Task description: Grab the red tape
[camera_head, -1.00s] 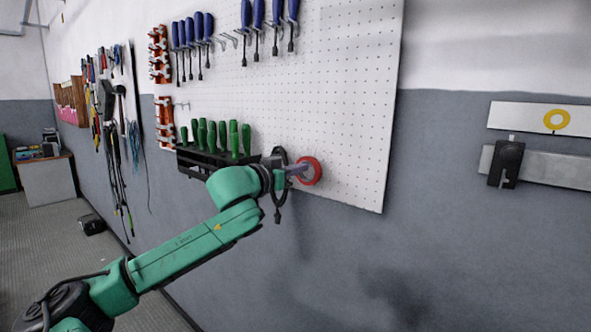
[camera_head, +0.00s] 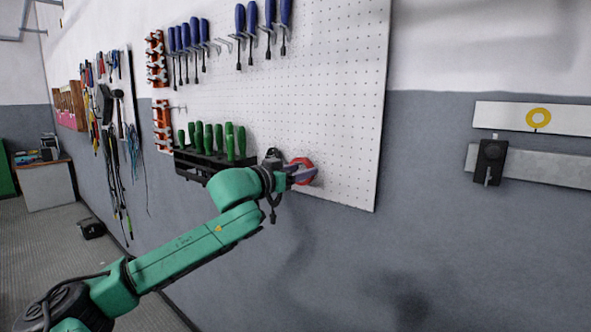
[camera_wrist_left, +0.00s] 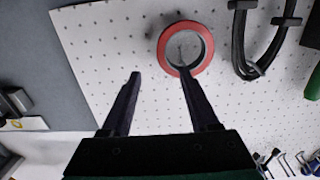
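The red tape (camera_head: 301,161) is a ring on the white pegboard, near its lower edge. In the left wrist view, the red tape (camera_wrist_left: 208,45) hangs around a small peg, with the board showing through its hole. My left gripper (camera_head: 308,174) is in front of the tape and partly covers it. In the left wrist view, my left gripper (camera_wrist_left: 159,75) is open. Its right fingertip overlaps the lower rim of the ring, and its left fingertip is apart from it, to the lower left. I cannot tell whether the right fingertip touches the tape. My right gripper is not in view.
A black rack of green-handled screwdrivers (camera_head: 228,142) is left of the tape, close to my left wrist. Blue-handled screwdrivers (camera_head: 240,22) hang above. A black cable loop (camera_wrist_left: 238,45) hangs beside the tape in the wrist view.

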